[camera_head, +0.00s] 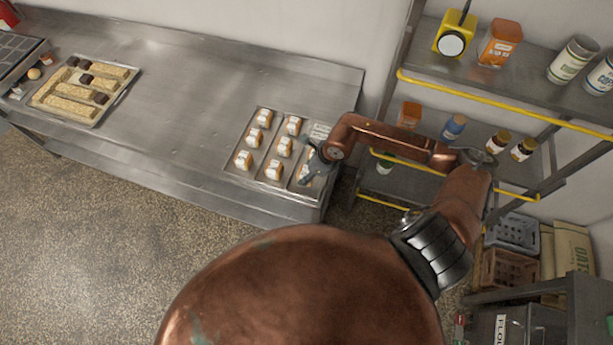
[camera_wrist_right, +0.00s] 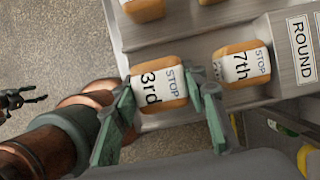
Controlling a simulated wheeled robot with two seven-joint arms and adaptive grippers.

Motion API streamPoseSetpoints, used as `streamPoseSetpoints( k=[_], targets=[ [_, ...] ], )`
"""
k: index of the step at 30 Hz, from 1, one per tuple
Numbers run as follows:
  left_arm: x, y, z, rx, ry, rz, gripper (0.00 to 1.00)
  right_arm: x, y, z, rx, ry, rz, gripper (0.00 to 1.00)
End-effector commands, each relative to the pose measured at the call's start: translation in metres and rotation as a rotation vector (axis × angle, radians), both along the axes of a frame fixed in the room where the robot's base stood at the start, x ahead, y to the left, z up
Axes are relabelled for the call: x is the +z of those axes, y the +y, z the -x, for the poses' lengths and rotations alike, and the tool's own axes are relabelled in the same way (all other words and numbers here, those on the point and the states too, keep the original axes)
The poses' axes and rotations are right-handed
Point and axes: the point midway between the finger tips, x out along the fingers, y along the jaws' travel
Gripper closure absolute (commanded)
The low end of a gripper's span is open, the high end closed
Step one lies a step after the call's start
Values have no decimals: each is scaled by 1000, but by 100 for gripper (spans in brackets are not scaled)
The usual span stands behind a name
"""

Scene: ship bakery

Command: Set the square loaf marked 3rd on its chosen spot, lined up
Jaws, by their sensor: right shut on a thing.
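The square loaf marked 3rd (camera_wrist_right: 157,86) is a small golden-brown loaf with a white band reading 3rd and STOP. My right gripper (camera_wrist_right: 167,92) has its green fingers on either side of it, shut on it. In the head view the right gripper (camera_head: 311,168) is at the right front part of a metal tray (camera_head: 256,178), where it partly hides the loaf. A loaf marked 7th (camera_wrist_right: 241,65) is beside the 3rd loaf, with a gap between them. Whether the 3rd loaf touches the tray cannot be told. My left gripper (camera_wrist_right: 22,100) shows small and dark at the wrist view's left edge.
Several banded loaves (camera_head: 284,146) stand in rows on the tray. A ROUND label (camera_wrist_right: 303,48) is beside the 7th loaf. The steel counter (camera_head: 190,105) is bare left of the tray. A shelf rack with yellow rails (camera_head: 480,99) stands right.

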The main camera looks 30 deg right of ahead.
Motion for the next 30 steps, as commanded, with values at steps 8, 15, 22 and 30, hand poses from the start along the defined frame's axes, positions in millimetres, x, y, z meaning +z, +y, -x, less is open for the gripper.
streamPoseSetpoints(
  k=[8,15,22,30],
  targets=[
    [11,0,-1,0,-2,0,43,-30,-1,0,0,0,0,85],
    [10,0,-1,0,-2,0,43,-32,-1,0,0,1,1,85],
    [9,0,-1,0,-2,0,43,-33,-1,0,0,1,1,49],
    [9,0,-2,0,-2,0,43,-33,-1,0,0,1,1,43]
  ],
)
